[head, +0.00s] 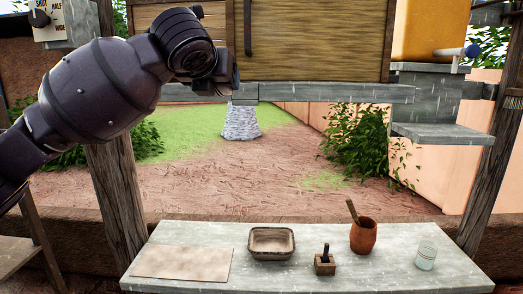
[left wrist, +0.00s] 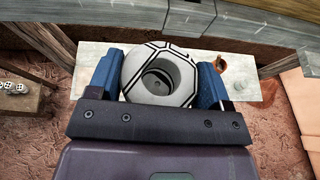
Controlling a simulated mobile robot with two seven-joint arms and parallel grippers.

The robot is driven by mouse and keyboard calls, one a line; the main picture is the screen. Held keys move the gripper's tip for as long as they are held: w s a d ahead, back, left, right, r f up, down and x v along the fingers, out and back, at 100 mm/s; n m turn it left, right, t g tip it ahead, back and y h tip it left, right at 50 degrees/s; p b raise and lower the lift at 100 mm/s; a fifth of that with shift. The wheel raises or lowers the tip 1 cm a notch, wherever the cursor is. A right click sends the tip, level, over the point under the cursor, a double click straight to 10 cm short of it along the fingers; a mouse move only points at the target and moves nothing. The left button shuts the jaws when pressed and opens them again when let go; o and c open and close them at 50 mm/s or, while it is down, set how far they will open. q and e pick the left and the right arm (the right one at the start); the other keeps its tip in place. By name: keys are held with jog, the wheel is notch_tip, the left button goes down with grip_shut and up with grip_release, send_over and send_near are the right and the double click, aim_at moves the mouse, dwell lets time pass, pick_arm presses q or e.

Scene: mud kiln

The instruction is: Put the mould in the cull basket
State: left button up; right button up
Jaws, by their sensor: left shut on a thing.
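In the left wrist view my left gripper (left wrist: 160,82) is shut on a white round thing with black lines and a hollow in its middle; this looks like the mould (left wrist: 183,57). Its two blue fingers press on opposite sides of it. In the head view my left gripper (head: 225,78) is raised at the upper left, in front of a wooden cabinet. Its fingers and the mould cannot be made out there. No cull basket can be made out in either view. My right gripper is not in view.
Below, a grey table (head: 200,234) bears a flat board (head: 183,262), a shallow dish (head: 271,258), a small block with a dark handle (head: 325,268), a clay pot (head: 363,238) and a glass (head: 427,256). A cabinet (head: 310,40) and grey ledge (head: 340,93) hang above.

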pick_arm(q)
jog(key=s+a+f, duration=0.3)
jog(key=s+f, duration=0.2)
jog(key=f, duration=0.9)
jog(key=s+a+f+n+y+b, duration=0.1)
jog(key=s+a+f, duration=0.3)
jog(key=f, duration=1.1)
jog(key=s+a+f, duration=0.4)
jog(key=s+f, duration=0.4)
jog(key=f, duration=0.7)
jog(key=shift+s+a+f+y+b, duration=0.2)
jog(key=shift+s+a+y+b, duration=0.05)
jog(key=shift+y+b, duration=0.1)
